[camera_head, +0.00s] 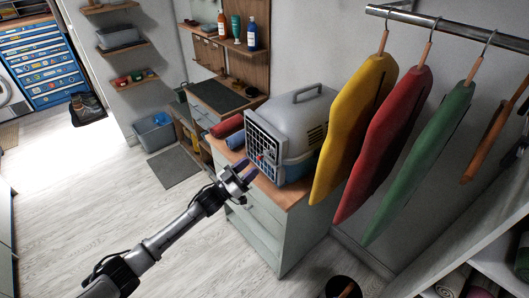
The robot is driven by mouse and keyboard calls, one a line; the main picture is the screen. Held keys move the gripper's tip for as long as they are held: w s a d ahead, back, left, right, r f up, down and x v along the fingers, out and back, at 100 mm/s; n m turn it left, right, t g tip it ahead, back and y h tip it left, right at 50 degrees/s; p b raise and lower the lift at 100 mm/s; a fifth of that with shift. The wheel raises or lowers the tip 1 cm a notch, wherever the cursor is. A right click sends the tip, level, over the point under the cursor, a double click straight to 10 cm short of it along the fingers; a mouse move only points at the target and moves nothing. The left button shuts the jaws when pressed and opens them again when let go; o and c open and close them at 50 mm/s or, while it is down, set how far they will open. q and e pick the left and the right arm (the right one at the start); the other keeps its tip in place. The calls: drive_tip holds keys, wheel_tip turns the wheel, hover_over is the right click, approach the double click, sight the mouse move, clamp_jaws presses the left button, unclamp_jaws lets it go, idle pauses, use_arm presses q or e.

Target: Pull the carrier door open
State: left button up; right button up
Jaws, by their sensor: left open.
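The pet carrier (292,122), grey above and blue below with a handle on top, stands on a wooden-topped cabinet (297,194). Its barred door (261,144), with a pale frame and dark mesh, faces left and looks shut; a small gap would be hard to see. A small red spot shows low on the door. My left gripper (243,172) is open in front of the door's lower part. Its fingertips point toward the door, and whether they touch it is hard to tell. My right gripper is not in view.
Rolled red (227,126) and blue towels lie beside the carrier on its left. Yellow (354,125), red and green garments hang from a rail close to its right. The floor (95,195) at left is open. A dark bin (342,288) stands at the bottom.

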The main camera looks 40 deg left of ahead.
sight(265, 153)
use_arm(q)
drive_tip(key=p+x, duration=0.1)
drive_tip(key=x, duration=0.6)
drive_tip(key=shift+w, duration=0.15)
drive_tip(key=shift+c, duration=0.4)
clamp_jaws()
